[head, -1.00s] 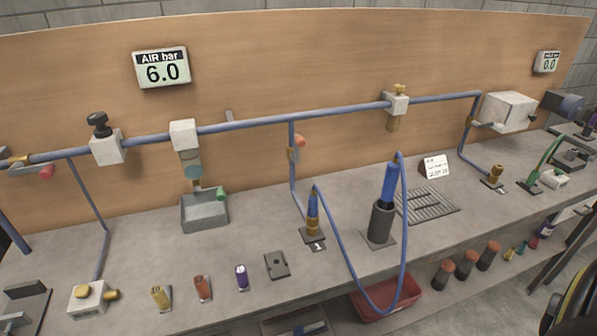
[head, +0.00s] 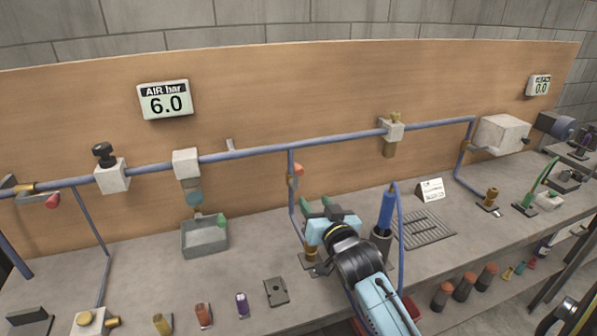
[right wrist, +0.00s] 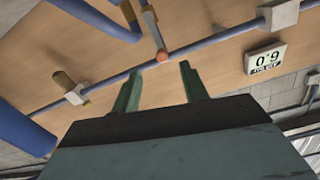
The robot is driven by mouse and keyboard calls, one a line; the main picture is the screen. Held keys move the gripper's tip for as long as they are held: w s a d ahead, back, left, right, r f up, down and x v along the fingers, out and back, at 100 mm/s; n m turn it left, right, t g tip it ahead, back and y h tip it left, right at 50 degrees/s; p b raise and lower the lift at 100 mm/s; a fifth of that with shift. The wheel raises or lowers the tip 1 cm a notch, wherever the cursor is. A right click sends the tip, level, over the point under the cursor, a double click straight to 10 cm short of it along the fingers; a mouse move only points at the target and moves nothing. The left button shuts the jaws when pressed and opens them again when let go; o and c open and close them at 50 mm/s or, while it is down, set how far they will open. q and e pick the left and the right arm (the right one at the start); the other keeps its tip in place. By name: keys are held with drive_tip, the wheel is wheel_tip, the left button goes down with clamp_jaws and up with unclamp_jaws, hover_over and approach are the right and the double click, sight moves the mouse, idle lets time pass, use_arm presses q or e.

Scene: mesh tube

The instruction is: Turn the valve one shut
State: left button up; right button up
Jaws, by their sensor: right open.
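Valve one (head: 296,169), with an orange-red handle end, sits on the blue drop pipe that leads down toward the outlet plate marked 1. In the right wrist view, which is upside down, the orange knob (right wrist: 162,56) shows just beyond and between the fingertips, apart from them. My right gripper (head: 318,202) is open and empty, below and slightly right of the valve in the head view. Its two green fingers (right wrist: 160,68) point toward the board in the right wrist view. My arm hides most of the outlet under it. My left gripper is not in view.
A blue hose tool stands in a dark holder (head: 381,242) close right of my arm, its hose looping down. The main blue pipe (head: 250,151) runs above. A grey tray (head: 205,245) is left. The AIR gauge (head: 165,99) reads 6.0.

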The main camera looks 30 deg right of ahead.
sight(301, 173)
drive_tip(key=x, duration=0.4)
drive_tip(key=r+x, duration=0.1)
drive_tip(key=x, duration=0.4)
drive_tip(key=r+x, duration=0.1)
drive_tip(key=x, duration=0.4)
drive_tip(key=shift+d, duration=0.2)
clamp_jaws()
